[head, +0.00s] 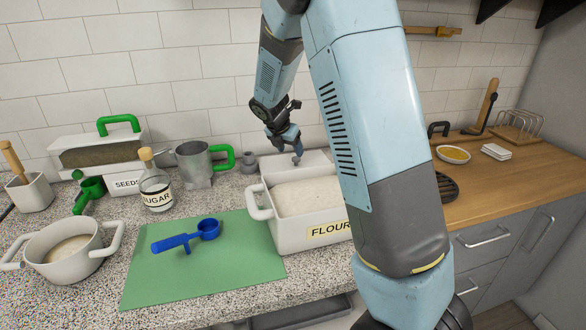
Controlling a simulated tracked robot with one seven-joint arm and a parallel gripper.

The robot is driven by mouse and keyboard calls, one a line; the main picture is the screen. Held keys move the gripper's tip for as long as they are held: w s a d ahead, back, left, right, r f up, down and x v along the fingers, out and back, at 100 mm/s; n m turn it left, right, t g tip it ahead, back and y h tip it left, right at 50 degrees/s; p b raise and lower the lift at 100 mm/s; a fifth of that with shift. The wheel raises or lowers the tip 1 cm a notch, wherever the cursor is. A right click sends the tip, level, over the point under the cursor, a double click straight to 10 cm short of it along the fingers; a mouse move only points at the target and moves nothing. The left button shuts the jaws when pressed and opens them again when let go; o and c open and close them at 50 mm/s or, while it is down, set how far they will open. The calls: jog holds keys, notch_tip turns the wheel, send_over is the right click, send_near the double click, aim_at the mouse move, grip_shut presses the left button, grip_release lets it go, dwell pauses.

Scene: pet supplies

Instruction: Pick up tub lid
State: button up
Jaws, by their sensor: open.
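A white flat piece (318,160), which looks like the tub lid, lies just behind the white flour tub (290,238). The tub is open, shows pale flour inside and has a white handle on its left side. My gripper (297,158) points down over the flat piece, at its left part. It is open with nothing visible between its fingers. I cannot tell whether the fingertips touch the piece. My arm hides the right side of the tub and probably part of the flat piece.
A green mat (205,270) with a blue scoop (188,237) lies left of the tub. A sugar jar (156,188), a metal jug (195,165), a seeds tub (125,180) and a white pot (65,250) stand further left. A wooden counter (490,187) is at right.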

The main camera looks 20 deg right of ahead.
aim_at(296, 158)
jog(key=shift+d+x, duration=0.15)
jog(key=shift+x, duration=1.25)
jog(key=shift+d+x, duration=0.15)
jog(key=shift+x, duration=1.2)
jog(key=shift+r, duration=0.15)
grip_shut()
